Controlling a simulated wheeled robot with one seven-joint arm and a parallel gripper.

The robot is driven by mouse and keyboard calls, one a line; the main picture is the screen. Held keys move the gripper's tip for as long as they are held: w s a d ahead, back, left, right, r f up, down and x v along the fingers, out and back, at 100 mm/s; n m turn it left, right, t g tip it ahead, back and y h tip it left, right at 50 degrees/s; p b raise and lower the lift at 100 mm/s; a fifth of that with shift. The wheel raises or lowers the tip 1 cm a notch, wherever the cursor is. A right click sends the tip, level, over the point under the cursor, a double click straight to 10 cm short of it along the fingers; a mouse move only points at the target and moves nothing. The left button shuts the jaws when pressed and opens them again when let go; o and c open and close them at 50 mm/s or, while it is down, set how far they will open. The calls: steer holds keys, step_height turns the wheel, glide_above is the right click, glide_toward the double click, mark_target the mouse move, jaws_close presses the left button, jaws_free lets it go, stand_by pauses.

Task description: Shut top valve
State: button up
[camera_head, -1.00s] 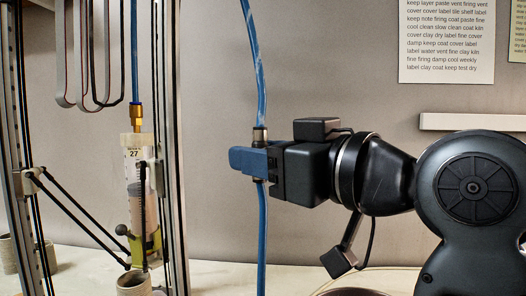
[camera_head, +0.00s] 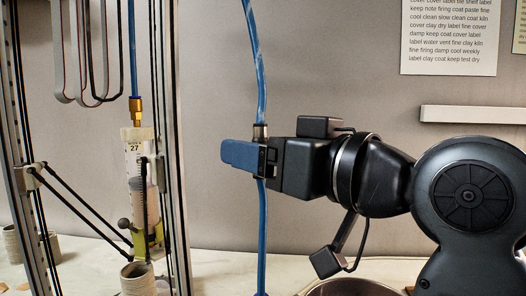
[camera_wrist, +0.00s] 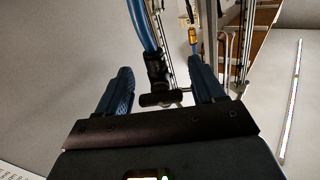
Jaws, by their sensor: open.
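The top valve is a dark fitting (camera_wrist: 157,72) on the blue hose, seen in the wrist view between my fingers. A short black bar (camera_wrist: 158,99) lies crosswise at its near end. In the head view the fitting (camera_head: 260,131) shows just above my gripper, and its lower part is hidden behind the fingers. My gripper (camera_head: 226,155) points left at the valve, with its blue fingers reaching past the hose. In the wrist view my gripper (camera_wrist: 160,68) is open, one finger each side of the valve, with gaps visible.
A blue hose (camera_head: 262,230) runs down below the gripper. To the left stands a metal frame (camera_head: 172,200) with a clay syringe (camera_head: 137,185) and black rods. A small cup (camera_head: 138,279) stands below it. A grey wall (camera_head: 330,60) lies behind, with a pale shelf (camera_head: 475,115) at right.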

steer(key=b+v, duration=0.1)
steer(key=v, duration=0.6)
steer(key=shift+s+d, duration=0.25)
steer(key=shift+s, duration=0.05)
